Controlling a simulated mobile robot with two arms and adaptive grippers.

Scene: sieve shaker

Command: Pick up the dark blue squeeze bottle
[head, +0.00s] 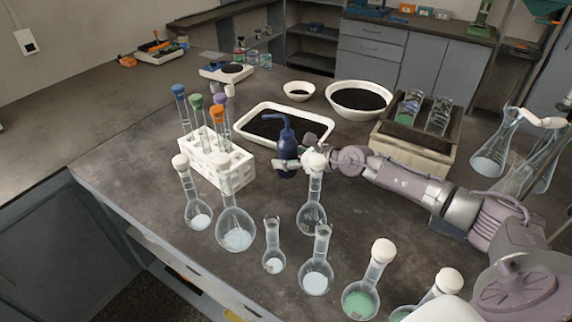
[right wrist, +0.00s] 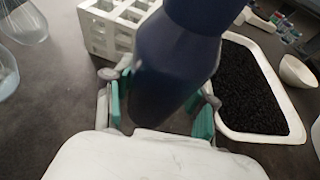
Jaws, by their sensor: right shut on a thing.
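The dark blue squeeze bottle (head: 286,148) stands upright in the middle of the table in the head view, just in front of the white tray of black granules. In the right wrist view the bottle (right wrist: 177,62) fills the space between the fingers. My right gripper (head: 287,164) reaches in from the right and is shut on the bottle's lower body; its teal finger pads show in the right wrist view (right wrist: 160,108). I cannot tell whether the bottle's base touches the table. My left gripper is not in view.
A white test tube rack (head: 216,163) stands left of the bottle. Several glass flasks (head: 236,232) stand in front. The white tray (head: 249,136) lies close behind, and a box with jars (head: 414,142) is to the right. Bare table shows at the left.

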